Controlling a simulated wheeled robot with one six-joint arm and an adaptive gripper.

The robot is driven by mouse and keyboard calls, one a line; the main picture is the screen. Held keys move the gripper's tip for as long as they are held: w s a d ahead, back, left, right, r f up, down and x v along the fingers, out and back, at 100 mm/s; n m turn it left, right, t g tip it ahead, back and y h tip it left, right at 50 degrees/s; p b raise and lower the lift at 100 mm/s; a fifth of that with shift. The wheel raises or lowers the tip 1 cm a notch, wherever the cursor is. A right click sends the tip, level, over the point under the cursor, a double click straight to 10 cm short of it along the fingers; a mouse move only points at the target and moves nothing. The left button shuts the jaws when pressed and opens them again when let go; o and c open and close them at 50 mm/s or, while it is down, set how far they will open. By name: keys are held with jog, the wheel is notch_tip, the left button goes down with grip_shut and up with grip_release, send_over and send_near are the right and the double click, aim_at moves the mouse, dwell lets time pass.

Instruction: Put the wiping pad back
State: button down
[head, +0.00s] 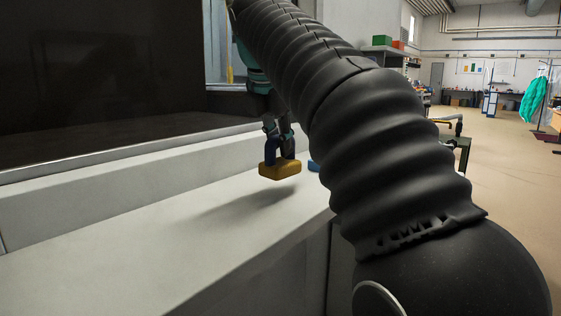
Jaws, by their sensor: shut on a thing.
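The wiping pad (280,170) is a small yellow-orange block in the middle of the head view. My gripper (279,153) points down with its blue fingers shut on the pad. The pad hangs above the pale ledge (150,235), with a shadow on the ledge below and to its left. A small blue thing (313,166) shows just right of the pad, mostly hidden behind my black-sleeved arm. I cannot tell what it is.
A dark panel (100,70) with a raised pale sill stands behind the ledge on the left. The ledge's left part is clear. My arm hides the ledge's right end. Open floor (510,180) lies at the right, with a green cloth (533,100) hanging far off.

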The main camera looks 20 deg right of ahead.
aim_at(279, 161)
notch_tip(279, 161, down, 2)
jog(key=shift+f+b, duration=0.25)
jog(key=shift+b, duration=0.3)
jog(key=shift+f+p, duration=0.35)
jog(key=shift+f, duration=0.2)
jog(key=shift+f, duration=0.25)
jog(key=c, duration=1)
grip_release()
jog(key=shift+c, duration=0.2)
jog(key=shift+w+f+b, duration=0.1)
jog(key=shift+f+b, duration=0.05)
jog(key=shift+b, duration=0.65)
jog(key=p+v, duration=0.3)
jog(key=v, duration=1.1)
jog(key=shift+d, duration=0.35)
